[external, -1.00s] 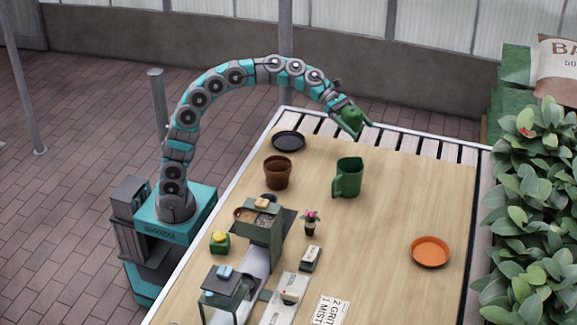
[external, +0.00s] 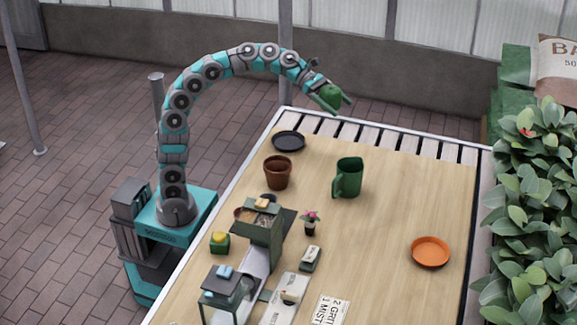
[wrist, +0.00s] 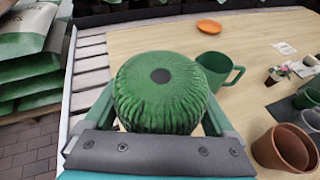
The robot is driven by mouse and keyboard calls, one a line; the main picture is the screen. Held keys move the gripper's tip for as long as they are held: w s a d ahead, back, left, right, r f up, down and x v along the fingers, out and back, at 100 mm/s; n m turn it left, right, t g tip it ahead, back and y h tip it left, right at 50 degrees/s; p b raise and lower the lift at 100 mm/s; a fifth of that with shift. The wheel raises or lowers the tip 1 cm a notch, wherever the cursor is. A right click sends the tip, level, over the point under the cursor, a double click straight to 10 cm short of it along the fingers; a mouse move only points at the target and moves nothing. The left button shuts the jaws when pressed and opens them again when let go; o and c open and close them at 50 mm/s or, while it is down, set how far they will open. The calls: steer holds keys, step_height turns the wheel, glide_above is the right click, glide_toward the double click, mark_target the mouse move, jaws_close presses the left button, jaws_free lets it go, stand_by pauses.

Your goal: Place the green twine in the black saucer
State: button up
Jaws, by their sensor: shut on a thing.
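The green twine (external: 331,96) is a round ball held up in my gripper (external: 338,104), above the far end of the table. In the wrist view the twine (wrist: 160,90) sits between the two fingers, with a dark spot at its middle. My gripper is shut on it. The black saucer (external: 289,141) lies flat and empty at the table's far left corner, below and to the left of my gripper. The saucer cannot be made out in the wrist view.
A brown pot (external: 277,173) stands just in front of the saucer. A green mug (external: 348,178) stands right of the pot. An orange saucer (external: 430,251) lies at the right. Small stands and a potted flower (external: 310,221) are nearer. The table's middle right is clear.

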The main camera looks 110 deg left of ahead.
steer(key=s+n+y+b, duration=0.1)
steer(key=s+y+b, duration=0.1)
steer(key=s, duration=0.7)
steer(key=n+y+b, duration=0.2)
glide_above(287, 143)
step_height(287, 143, down, 6)
steer(key=shift+t, duration=0.4)
step_height(287, 143, down, 9)
steer(key=shift+a+r+b, duration=0.1)
steer(key=shift+r+b, duration=0.1)
steer(key=shift+b, duration=0.85)
steer(key=shift+f, duration=0.5)
steer(key=o, duration=1.1)
steer(key=shift+f, duration=0.1)
